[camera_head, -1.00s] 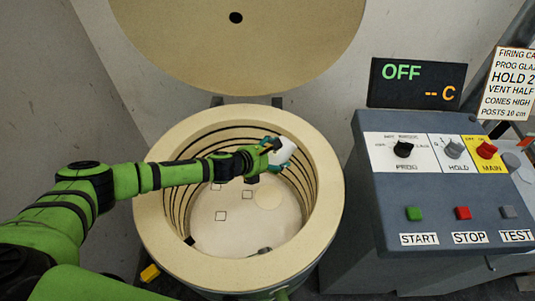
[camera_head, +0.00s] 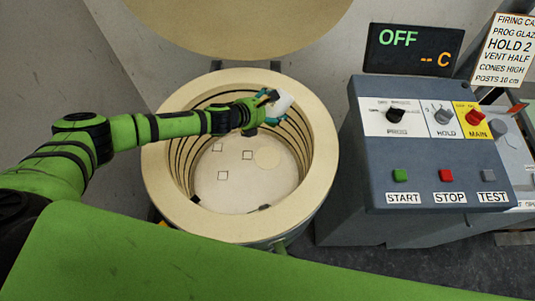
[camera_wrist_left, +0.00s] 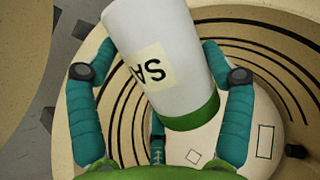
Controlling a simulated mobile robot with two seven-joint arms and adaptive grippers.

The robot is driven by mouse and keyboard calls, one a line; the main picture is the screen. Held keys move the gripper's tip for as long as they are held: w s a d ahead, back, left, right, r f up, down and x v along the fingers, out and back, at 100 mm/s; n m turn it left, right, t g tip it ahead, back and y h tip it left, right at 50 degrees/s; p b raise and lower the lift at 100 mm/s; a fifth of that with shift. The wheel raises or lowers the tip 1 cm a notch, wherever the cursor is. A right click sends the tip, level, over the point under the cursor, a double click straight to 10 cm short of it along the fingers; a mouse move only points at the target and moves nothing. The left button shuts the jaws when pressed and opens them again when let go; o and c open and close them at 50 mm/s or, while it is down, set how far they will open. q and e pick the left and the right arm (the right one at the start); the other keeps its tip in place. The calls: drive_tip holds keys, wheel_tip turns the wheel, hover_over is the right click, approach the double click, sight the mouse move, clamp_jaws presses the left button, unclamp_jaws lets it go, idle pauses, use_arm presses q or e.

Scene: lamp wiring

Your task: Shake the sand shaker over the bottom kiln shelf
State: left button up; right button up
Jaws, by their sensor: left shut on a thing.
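The sand shaker (camera_wrist_left: 160,60) is a white cylinder with a green end and a label reading "SA" in the left wrist view. My left gripper (camera_head: 270,106) is shut on it, with a teal finger on each side. In the head view the white shaker (camera_head: 281,104) is tilted above the far right inner wall of the kiln. The bottom kiln shelf (camera_head: 220,190) is a pale disc inside the kiln, with several small square outlines and a paler round patch. My right gripper is not in view.
The round kiln (camera_head: 160,195) has a thick cream rim and dark coils along its inner wall. Its lid (camera_head: 235,30) stands open behind. A grey control panel (camera_head: 420,170) with knobs and buttons stands at right; its display (camera_head: 410,50) reads OFF.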

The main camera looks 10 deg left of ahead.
use_arm(q)
wheel_tip(320, 180, up, 4)
drive_tip(key=p, duration=0.3)
drive_tip(key=shift+r+p, duration=0.75)
drive_tip(key=shift+r, duration=0.55)
